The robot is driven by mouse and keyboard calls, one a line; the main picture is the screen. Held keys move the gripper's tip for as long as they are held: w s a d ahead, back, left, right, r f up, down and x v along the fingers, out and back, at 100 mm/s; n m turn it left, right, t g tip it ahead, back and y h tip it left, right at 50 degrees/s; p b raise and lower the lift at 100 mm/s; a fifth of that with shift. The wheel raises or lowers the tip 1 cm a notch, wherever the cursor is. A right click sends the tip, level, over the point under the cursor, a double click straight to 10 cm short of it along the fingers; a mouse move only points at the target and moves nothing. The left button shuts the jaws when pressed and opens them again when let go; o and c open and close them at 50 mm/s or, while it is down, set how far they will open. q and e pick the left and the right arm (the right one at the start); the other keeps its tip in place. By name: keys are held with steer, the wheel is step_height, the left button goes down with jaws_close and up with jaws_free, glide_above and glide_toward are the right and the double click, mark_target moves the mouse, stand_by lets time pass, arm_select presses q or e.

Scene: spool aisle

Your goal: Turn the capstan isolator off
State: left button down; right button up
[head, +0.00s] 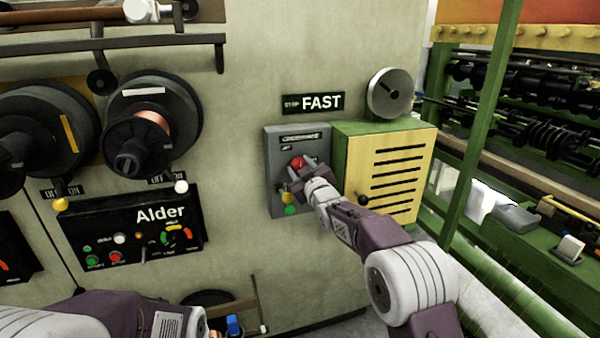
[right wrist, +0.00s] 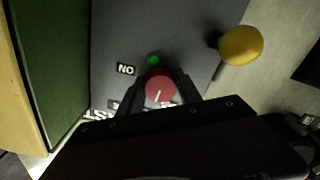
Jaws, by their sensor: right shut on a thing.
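A grey isolator box (head: 268,170) is on the wall below the FAST sign, with a small label too blurred to read. Its red round knob (head: 298,161) also shows in the right wrist view (right wrist: 160,86), with a white pointer mark on its face. My right gripper (head: 308,168) is shut on the red knob, a finger on either side. A small green light (right wrist: 154,60) and an upside-down ON label (right wrist: 125,69) are near the knob; other lettering is partly hidden by the gripper. My left arm is at the lower left, its gripper out of view.
A yellow knob (right wrist: 241,45) stands out beside the green light. The Alder panel (head: 130,230) and black spools (head: 150,115) are left.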

steer(key=shift+f+n+b, duration=0.1)
steer(key=shift+n+b, duration=0.2)
steer(key=shift+n, duration=0.4)
steer(key=o, duration=1.4)
steer(key=shift+c, duration=0.2)
steer(key=shift+s, duration=0.1)
steer(key=b+v, duration=0.1)
steer(key=v, duration=0.8)
